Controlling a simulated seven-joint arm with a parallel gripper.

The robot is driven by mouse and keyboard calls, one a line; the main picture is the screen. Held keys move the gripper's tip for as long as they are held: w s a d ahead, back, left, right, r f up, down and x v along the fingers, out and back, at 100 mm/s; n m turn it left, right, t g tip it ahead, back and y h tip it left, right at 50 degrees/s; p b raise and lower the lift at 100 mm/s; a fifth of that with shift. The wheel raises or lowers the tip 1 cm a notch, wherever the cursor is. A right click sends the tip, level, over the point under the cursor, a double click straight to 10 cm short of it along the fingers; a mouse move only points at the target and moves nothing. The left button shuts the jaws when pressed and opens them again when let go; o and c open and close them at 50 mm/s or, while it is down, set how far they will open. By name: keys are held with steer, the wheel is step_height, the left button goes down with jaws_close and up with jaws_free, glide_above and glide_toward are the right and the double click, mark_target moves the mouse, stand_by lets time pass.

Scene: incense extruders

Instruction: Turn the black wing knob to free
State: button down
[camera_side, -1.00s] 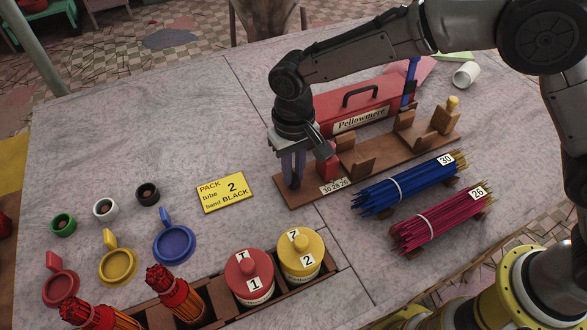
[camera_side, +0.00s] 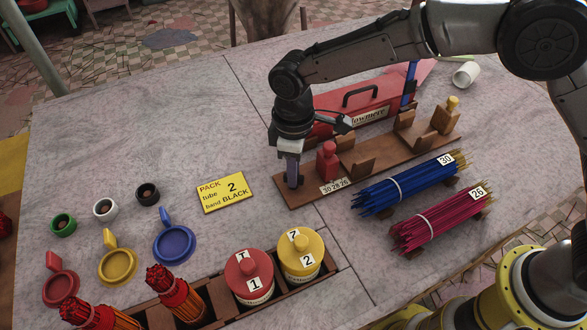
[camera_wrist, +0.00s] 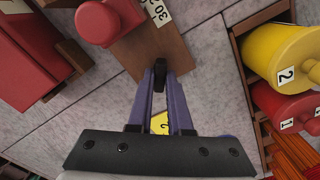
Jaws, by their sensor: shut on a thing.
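The black wing knob (camera_wrist: 160,70) shows in the wrist view between my fingertips, at the near end of a brown wooden board (camera_wrist: 140,48). My gripper (camera_wrist: 160,76) is shut on the knob. In the side view, my gripper (camera_side: 293,180) points straight down at the board's left end, and its fingers line up one in front of the other. The fingers mostly hide the knob there. A red block with a rounded top (camera_side: 327,160) stands on the board just right of my gripper, beside a label (camera_side: 335,186) reading 30 28 26.
A red Pellowmere box (camera_side: 345,103) stands behind the board. Blue (camera_side: 410,187) and magenta (camera_side: 440,220) stick bundles lie to the right. Red (camera_side: 249,277) and yellow (camera_side: 300,254) canisters stand in front. A yellow card (camera_side: 226,193) lies left, with bare table around it.

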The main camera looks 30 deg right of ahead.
steer(key=n, duration=0.3)
steer(key=shift+r+n, duration=0.1)
steer(key=shift+n, duration=2.1)
steer(key=c, duration=0.8)
jaws_free()
steer(key=shift+c, duration=0.2)
step_height(320, 180, up, 14)
